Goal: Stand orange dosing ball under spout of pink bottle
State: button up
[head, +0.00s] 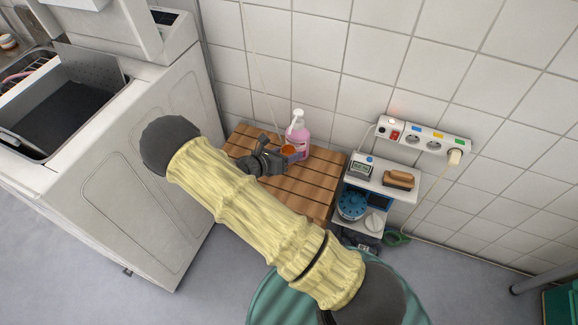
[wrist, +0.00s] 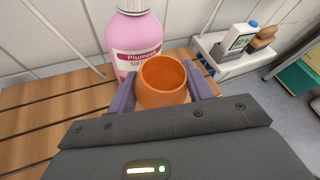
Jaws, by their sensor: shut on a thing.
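The orange dosing ball (wrist: 162,84) is an open-topped round cup, upright between my fingers; it also shows small in the head view (head: 288,149). My gripper (wrist: 163,92) is shut on it, one purple-grey finger on each side. The pink bottle (wrist: 135,38) stands upright on the wooden slatted bench, just behind the ball and slightly left of it in the wrist view. In the head view the pink bottle (head: 298,138) has a white pump top. Its spout is out of frame in the wrist view. I cannot tell whether the ball touches the bench.
The slatted bench (head: 305,192) has bare boards at its front and right. A white shelf (head: 408,187) with a small meter (head: 361,166) and a brush (head: 398,178) stands to the right. A power strip (head: 424,136) is on the tiled wall. A white washer (head: 150,190) stands left.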

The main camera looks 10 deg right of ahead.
aim_at(289, 172)
jog(key=shift+w+d+f+b, duration=0.1)
jog(key=shift+w+f+b, duration=0.05)
jog(key=shift+f, duration=0.35)
jog(key=shift+w+d+f+b, duration=0.1)
jog(key=shift+f+b, duration=0.05)
jog(key=shift+f, duration=0.35)
jog(key=shift+f, duration=0.1)
notch_tip(289, 172, down, 5)
jog(key=shift+r+b, duration=0.1)
jog(key=shift+b, duration=0.95)
jog(key=shift+w, duration=0.15)
jog(key=o, duration=1)
jog(key=shift+o, duration=0.2)
